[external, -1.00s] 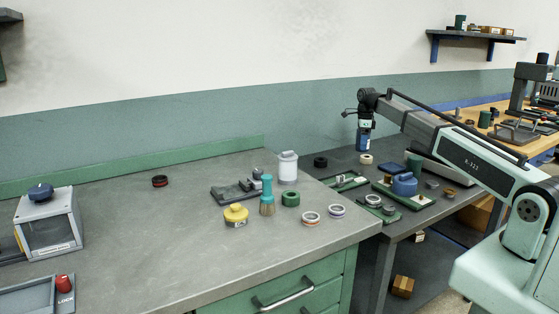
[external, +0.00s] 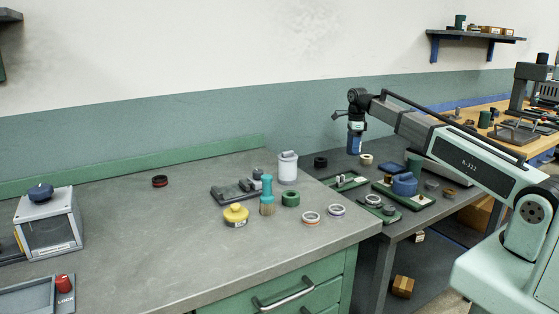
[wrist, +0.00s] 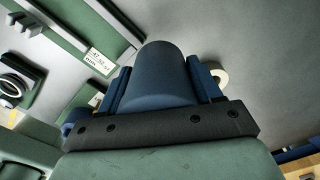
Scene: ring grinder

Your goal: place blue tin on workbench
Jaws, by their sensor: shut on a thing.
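The blue tin (external: 354,145) hangs upright in my gripper (external: 355,131), above the back of the darker side table. It also shows in the wrist view as a dark blue rounded body (wrist: 163,72), with blue fingers on both sides of it. My gripper is shut on the tin. The grey workbench (external: 130,225) with green drawers lies to the left of the tin in the external view.
On the workbench stand a white canister (external: 287,168), a yellow tin (external: 236,214), a brush (external: 267,198), a green ring (external: 291,198) and a grey box (external: 48,222). The bench's middle left is clear. Green trays (external: 405,193) with parts lie on the side table (external: 390,222).

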